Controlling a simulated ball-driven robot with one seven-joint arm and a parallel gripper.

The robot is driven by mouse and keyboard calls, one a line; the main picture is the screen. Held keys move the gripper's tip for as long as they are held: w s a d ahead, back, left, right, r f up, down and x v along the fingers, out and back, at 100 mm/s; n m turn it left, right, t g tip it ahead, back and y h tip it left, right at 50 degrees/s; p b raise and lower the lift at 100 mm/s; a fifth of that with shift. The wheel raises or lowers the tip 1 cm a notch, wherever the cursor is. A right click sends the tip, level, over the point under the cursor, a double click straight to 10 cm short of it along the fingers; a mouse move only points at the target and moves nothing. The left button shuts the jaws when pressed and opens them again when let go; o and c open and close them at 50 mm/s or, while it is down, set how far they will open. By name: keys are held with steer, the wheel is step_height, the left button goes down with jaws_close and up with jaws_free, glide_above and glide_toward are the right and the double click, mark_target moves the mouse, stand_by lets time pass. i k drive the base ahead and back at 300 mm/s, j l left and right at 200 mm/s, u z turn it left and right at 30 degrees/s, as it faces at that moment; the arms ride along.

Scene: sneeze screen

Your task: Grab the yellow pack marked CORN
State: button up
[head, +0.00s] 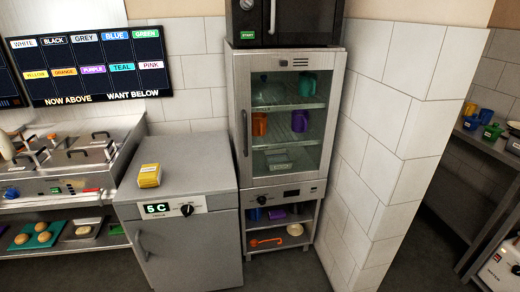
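A small yellow pack (149,176) lies on the grey top of a low cabinet (190,160), towards its front left. Dark marks show on the pack, but they are too small to read, so I cannot tell whether it says CORN. Nothing touches or covers the pack. My gripper is not in view.
A glass-door cabinet (240,120) with mugs stands right of the low cabinet, with a black oven (285,22) on top. A steel counter with lidded pans (70,150) is at left. A tiled wall (385,130) juts out at right. The low cabinet's top is otherwise clear.

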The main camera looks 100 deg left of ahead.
mark_target(151, 176)
steer(key=u, duration=2.1)
steer(key=j+u, duration=0.1)
steer(key=u, duration=0.3)
steer(key=k+j+u, duration=0.1)
steer(key=u, duration=0.3)
steer(key=j+u, duration=0.2)
steer(key=u, duration=0.2)
